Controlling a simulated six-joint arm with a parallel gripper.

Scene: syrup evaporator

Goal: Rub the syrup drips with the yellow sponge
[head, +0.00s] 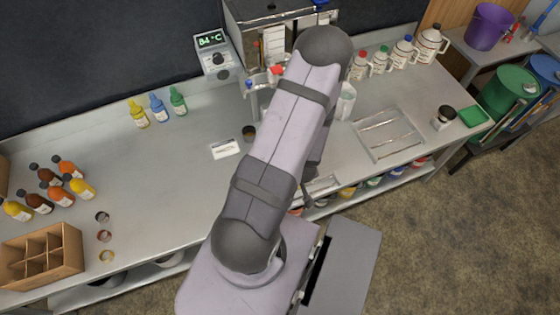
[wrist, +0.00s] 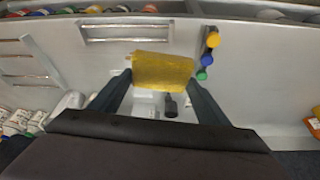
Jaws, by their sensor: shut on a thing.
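The yellow sponge (wrist: 162,71) is held between the fingertips of my gripper (wrist: 158,82) in the wrist view. It spans the gap between the two dark fingers, above the pale steel bench (wrist: 255,75). I cannot tell whether the sponge touches the bench. In the head view my arm covers the sponge and most or all of the gripper. I cannot make out syrup drips in either view; the arm and sponge hide part of the bench.
The head view shows a wooden crate (head: 42,256) beside several syrup bottles at the left, a shallow rack (head: 388,134) right of my arm, and white jugs (head: 402,50) behind it. A small white card (head: 225,149) lies left of my arm. The bench's middle left is mostly clear.

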